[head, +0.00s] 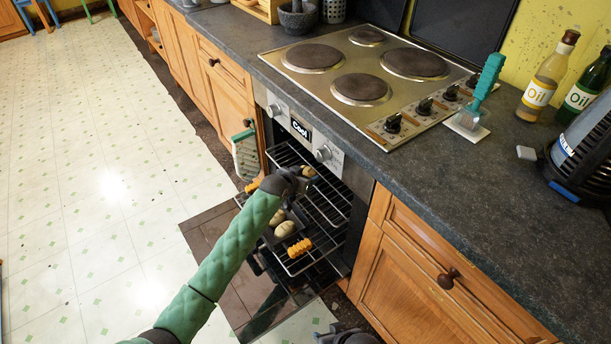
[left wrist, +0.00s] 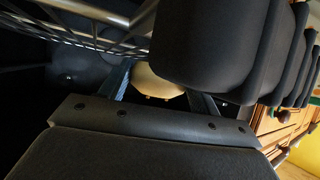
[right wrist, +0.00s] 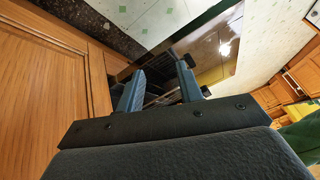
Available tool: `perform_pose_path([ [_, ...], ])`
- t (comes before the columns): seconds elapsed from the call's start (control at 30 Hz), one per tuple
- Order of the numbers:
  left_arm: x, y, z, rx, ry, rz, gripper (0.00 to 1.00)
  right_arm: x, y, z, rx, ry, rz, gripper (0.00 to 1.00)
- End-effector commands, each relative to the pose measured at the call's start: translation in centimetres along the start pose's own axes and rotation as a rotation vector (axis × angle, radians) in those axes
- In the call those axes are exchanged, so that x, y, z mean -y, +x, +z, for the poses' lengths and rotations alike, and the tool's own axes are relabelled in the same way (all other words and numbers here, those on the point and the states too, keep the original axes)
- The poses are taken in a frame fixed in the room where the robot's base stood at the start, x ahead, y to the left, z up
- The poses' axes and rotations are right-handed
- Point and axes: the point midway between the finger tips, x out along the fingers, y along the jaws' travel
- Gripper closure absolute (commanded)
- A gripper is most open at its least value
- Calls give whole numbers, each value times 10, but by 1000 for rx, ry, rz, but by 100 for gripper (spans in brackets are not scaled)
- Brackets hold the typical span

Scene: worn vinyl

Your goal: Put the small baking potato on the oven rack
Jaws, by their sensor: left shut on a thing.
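My left gripper (head: 304,175) is inside the open oven's front, over the pulled-out oven rack (head: 325,222). It is shut on a pale tan potato (left wrist: 157,80), which shows between the blue fingers in the left wrist view and partly at the gripper tip in the head view (head: 309,171). The gripper hides most of it, and I cannot tell whether it touches the rack. Other potatoes (head: 285,229) lie at the rack's front left part. My right gripper (right wrist: 160,88) is open and empty, low in front of the cabinet; only its edge shows at the bottom of the head view.
The oven door (head: 225,255) hangs open, low over the floor. Orange grips (head: 299,247) sit on the rack's front edge. An oven mitt (head: 246,157) hangs left of the oven. The counter above holds a hob (head: 370,85), a brush (head: 487,80) and oil bottles (head: 548,78).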

Motion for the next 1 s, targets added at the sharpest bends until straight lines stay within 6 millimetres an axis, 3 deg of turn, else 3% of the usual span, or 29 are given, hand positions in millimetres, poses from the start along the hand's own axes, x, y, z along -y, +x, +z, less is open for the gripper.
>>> perform_pose_path([
  [0.2, -2, 6, 4, -2, 0, 0, 66, 2, -13, -8, 7, -2, -1, 64],
  [0.43, -1, 7, 6, -1, 0, 0, 66, 2, -11, -9, 1, -3, -1, 64],
  [0.47, -1, 7, 6, -1, 0, 0, 36, 1, -11, -9, 1, -3, -1, 64],
  [0.57, -1, 7, 6, -1, 0, 0, 16, 1, -8, -6, 4, -2, 0, 64],
  [1.0, -1, -2, 4, -1, 1, 0, 16, 2, -9, -2, 13, 0, -2, 64],
])
